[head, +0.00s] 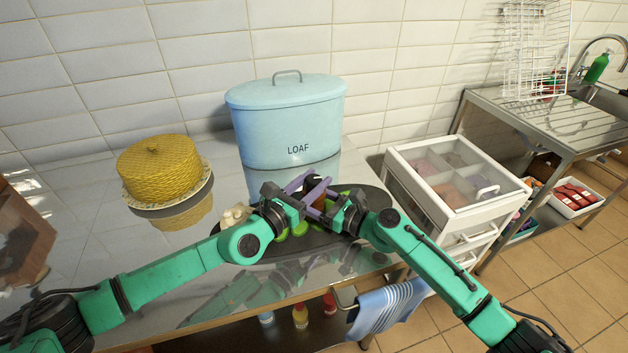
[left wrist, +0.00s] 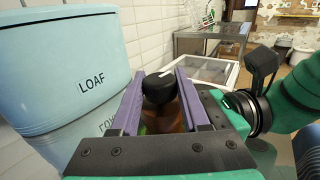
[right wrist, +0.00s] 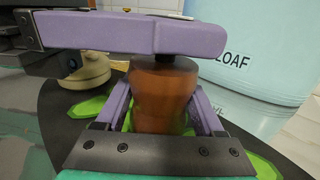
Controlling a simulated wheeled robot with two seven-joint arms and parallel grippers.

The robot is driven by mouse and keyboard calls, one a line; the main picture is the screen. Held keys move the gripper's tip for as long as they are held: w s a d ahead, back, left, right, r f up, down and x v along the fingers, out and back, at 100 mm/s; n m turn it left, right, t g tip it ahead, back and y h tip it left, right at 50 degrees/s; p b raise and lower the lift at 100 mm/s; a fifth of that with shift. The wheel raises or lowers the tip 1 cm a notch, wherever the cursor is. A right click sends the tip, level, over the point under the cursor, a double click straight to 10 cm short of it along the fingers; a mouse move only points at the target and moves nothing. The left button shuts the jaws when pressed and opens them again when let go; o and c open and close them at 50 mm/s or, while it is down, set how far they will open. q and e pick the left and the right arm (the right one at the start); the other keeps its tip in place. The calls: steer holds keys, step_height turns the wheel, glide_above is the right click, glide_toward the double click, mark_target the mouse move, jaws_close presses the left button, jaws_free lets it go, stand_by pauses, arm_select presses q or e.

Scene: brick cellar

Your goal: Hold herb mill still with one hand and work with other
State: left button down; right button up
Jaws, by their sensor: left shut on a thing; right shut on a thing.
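The herb mill (head: 316,200) stands upright on a dark oval board (head: 262,250), mostly hidden by my grippers in the head view. Its brown body (right wrist: 160,92) shows in the right wrist view, and its black top (left wrist: 160,88) in the left wrist view. My left gripper (head: 308,187) is shut on the upper part of the mill, its purple fingers on either side of the black top. My right gripper (right wrist: 162,115) is shut on the brown body lower down, directly beneath the left gripper's fingers. The mill's base is hidden.
A blue LOAF bin (head: 285,125) stands behind. A yellow woven dome (head: 158,168) sits at left. A white drawer unit (head: 440,200) stands right of the table; a striped towel (head: 387,306) hangs in front.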

arm_select(q)
steer(key=shift+c, duration=1.9)
jaws_free()
steer(key=shift+r, duration=0.1)
steer(key=shift+s+a, duration=0.25)
steer(key=shift+a, duration=0.05)
steer(key=v, duration=1.1)
